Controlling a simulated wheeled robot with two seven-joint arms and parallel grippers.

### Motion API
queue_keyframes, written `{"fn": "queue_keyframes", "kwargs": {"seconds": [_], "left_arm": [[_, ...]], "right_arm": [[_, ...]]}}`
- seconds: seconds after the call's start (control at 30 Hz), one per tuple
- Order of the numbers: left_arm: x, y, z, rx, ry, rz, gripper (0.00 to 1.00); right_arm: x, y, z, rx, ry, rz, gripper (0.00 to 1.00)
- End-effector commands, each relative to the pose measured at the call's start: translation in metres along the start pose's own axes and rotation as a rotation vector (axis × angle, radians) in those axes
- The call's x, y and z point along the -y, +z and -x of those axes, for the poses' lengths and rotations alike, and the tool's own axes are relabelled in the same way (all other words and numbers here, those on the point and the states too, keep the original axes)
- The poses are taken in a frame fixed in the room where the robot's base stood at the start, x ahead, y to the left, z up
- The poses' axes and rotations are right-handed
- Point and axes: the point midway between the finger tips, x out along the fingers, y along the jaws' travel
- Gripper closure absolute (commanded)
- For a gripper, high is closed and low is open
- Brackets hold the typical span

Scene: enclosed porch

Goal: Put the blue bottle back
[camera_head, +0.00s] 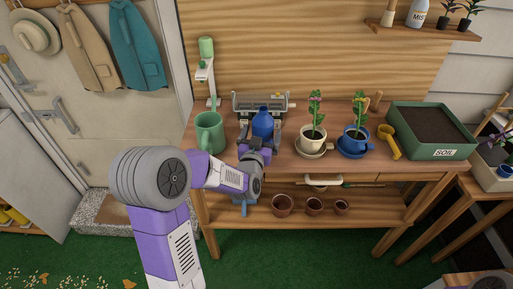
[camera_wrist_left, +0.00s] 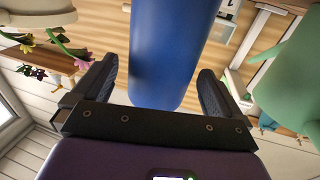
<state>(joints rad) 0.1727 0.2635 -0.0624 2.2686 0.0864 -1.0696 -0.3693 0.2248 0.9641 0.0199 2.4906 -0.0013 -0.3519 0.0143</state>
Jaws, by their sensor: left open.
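The blue bottle (camera_head: 263,123) is upright over the potting bench (camera_head: 290,168), between the green watering can and the white-flowerpot saucer. In the left wrist view the bottle (camera_wrist_left: 172,50) fills the space ahead, between my fingers. My left gripper (camera_head: 259,143) reaches in from the front, low on the bottle. In the left wrist view its two dark fingers (camera_wrist_left: 158,72) are spread, one on each side of the bottle, with gaps showing. The bottle's base is hidden behind my gripper in the head view. My right gripper is not seen.
The green watering can (camera_head: 209,132) stands close left of the bottle. A grey device (camera_head: 262,99) is behind it. Potted plants in white (camera_head: 313,141) and blue (camera_head: 355,141) pots and a soil tray (camera_head: 433,150) stand to the right. A wall shelf (camera_head: 425,30) holds a spray bottle.

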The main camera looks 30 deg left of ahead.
Motion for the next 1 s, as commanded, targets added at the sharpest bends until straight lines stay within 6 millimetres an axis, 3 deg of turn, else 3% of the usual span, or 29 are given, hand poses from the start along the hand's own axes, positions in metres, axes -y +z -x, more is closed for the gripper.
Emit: {"fn": "queue_keyframes", "kwargs": {"seconds": [0.2,0.4,0.6,1.0], "left_arm": [[0.000,-0.001,0.045,0.001,0.001,-0.001,0.00],[0.000,0.000,0.072,-0.001,0.000,-0.001,0.00],[0.000,0.000,0.082,-0.001,-0.001,-0.001,0.00],[0.000,0.000,0.082,0.000,-0.001,-0.001,0.00]], "right_arm": [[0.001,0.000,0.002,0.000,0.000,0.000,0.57],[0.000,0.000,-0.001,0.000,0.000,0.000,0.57],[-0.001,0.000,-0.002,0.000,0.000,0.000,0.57],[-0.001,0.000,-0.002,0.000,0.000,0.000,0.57]]}}
